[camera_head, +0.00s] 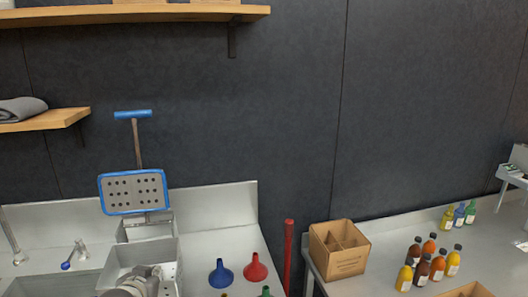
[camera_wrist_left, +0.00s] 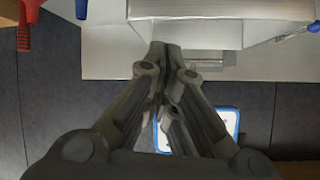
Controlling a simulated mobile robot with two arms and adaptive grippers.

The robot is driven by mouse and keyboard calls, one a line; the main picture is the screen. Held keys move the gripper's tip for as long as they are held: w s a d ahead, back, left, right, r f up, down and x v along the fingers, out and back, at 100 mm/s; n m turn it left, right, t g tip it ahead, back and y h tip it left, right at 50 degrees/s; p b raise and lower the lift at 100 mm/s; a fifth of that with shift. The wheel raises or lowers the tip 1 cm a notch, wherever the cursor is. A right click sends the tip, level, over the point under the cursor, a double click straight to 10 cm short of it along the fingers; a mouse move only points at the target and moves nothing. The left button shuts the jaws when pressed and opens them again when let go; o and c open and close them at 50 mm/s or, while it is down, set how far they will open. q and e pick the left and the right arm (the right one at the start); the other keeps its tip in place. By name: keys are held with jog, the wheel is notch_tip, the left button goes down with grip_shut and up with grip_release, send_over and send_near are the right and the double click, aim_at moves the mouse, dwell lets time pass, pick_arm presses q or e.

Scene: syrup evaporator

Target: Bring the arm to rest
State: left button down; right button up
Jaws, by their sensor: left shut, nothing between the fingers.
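My left gripper (camera_head: 143,276) shows at the bottom edge of the head view, in front of the metal evaporator box. In the left wrist view its fingers (camera_wrist_left: 166,58) are closed together with nothing between them. The fingertips appear near the pale metal box (camera_wrist_left: 220,30); I cannot tell whether they touch it. My right gripper is in neither view.
A blue-rimmed perforated skimmer (camera_head: 134,191) stands upright behind the evaporator box (camera_head: 150,255). Blue (camera_head: 221,273) and red (camera_head: 255,267) funnels stand on the counter to the right. A divided cardboard box (camera_head: 338,249) and several bottles (camera_head: 421,270) occupy the right table.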

pick_arm(q)
jog(key=s+d+f+g+h, duration=0.1)
jog(key=s+d+f+g, duration=0.3)
jog(key=s, duration=0.8)
jog(key=s+d+f+m+g, duration=0.1)
jog(key=s+f, duration=0.5)
jog(key=s, duration=0.6)
jog(key=s+d+f+g+h, duration=0.1)
jog(key=s+d+f+g, duration=0.25)
jog(key=s, duration=0.75)
notch_tip(320, 180, down, 31)
jog(key=s+b, duration=0.2)
jog(key=b, duration=0.2)
jog(key=s+a+f+g+b, duration=0.2)
jog(key=s+a+f, duration=0.1)
jog(key=s+f, duration=1.3)
notch_tip(320, 180, down, 3)
jog(key=shift+s+m+b, duration=0.4)
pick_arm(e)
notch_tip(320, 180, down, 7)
pick_arm(q)
jog(key=shift+a, duration=0.1)
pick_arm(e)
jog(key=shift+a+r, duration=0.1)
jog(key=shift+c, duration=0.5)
